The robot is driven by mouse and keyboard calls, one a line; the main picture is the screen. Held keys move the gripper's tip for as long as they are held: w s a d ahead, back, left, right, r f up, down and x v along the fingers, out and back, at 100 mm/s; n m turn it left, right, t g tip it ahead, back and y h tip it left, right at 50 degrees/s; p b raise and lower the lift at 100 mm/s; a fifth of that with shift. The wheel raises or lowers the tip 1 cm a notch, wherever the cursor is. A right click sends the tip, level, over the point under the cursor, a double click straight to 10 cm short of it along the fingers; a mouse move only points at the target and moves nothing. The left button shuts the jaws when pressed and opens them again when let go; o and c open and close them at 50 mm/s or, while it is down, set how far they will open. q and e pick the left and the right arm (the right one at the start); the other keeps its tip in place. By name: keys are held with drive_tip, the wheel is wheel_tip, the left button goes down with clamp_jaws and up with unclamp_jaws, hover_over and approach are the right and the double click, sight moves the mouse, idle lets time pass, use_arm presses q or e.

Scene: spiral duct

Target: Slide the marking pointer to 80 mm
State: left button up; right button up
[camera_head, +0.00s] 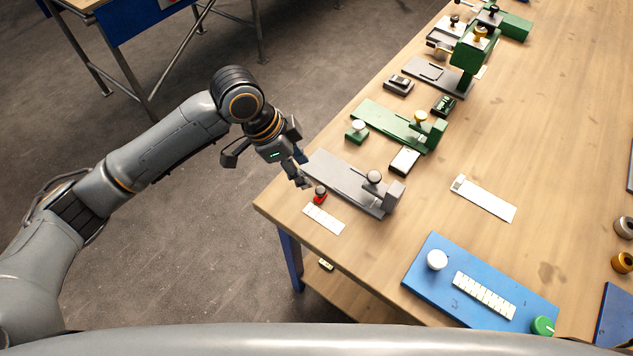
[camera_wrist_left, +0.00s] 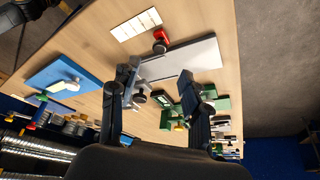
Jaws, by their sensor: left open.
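A small red piece with a dark top (camera_head: 320,194), which looks like the marking pointer, stands at the near left end of a grey fixture (camera_head: 343,182) with a round knob. A white scale strip (camera_head: 323,218) lies beside it; its figures are too small to read. In the left wrist view the red piece (camera_wrist_left: 161,36) sits between the scale strip (camera_wrist_left: 136,25) and the grey plate (camera_wrist_left: 181,60). My left gripper (camera_head: 300,175) is open and empty, just beyond the red piece at the fixture's left end. It also shows in the wrist view (camera_wrist_left: 153,80). My right gripper is not in view.
A blue board (camera_head: 428,268) with a white knob, scale and green knob lies at the near right. Green fixtures (camera_head: 385,122) stand farther back. A white strip (camera_head: 484,199) lies on the wooden bench. The bench's left edge runs close under my gripper.

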sight(320, 190)
use_arm(q)
drive_tip(key=p+x, duration=0.1)
drive_tip(key=x, duration=0.7)
drive_tip(key=shift+d+f, duration=0.1)
drive_tip(key=shift+f, duration=0.15)
clamp_jaws()
